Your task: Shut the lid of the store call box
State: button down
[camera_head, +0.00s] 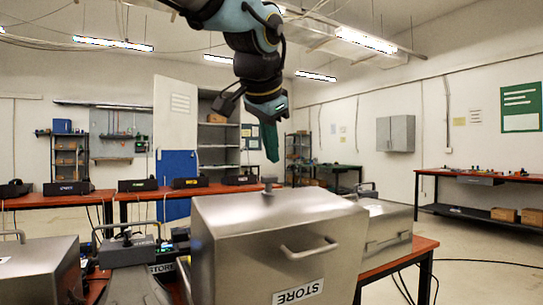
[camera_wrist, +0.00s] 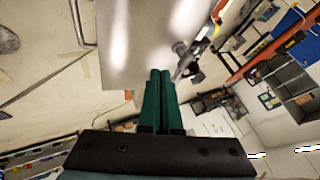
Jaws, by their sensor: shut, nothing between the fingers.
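The store call box lid (camera_head: 270,225) is a large grey metal cover in the front middle of the head view. It has a bar handle (camera_head: 310,248) and a STORE label (camera_head: 298,292) that reads upside down, and it appears raised. A second, upright STORE label (camera_head: 162,267) shows low to its left. My gripper (camera_head: 271,158) points down above and behind the lid's top edge, apart from it in the head view. In the wrist view its green fingers (camera_wrist: 159,75) are together and empty, in front of the lid's grey surface (camera_wrist: 135,45). The lid hides most of the box's inside.
Another grey metal box (camera_head: 38,270) stands at the left, and one more (camera_head: 388,230) behind the lid at the right.

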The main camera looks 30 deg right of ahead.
send_over(267, 201)
jog(key=s, duration=0.4)
notch_tip(267, 201, down, 7)
jog(key=shift+r, duration=0.1)
jog(key=w, duration=0.1)
jog(key=w+r+p, duration=0.1)
jog(key=shift+w, duration=0.95)
jog(key=shift+r+p, duration=0.1)
jog(key=shift+p, duration=0.25)
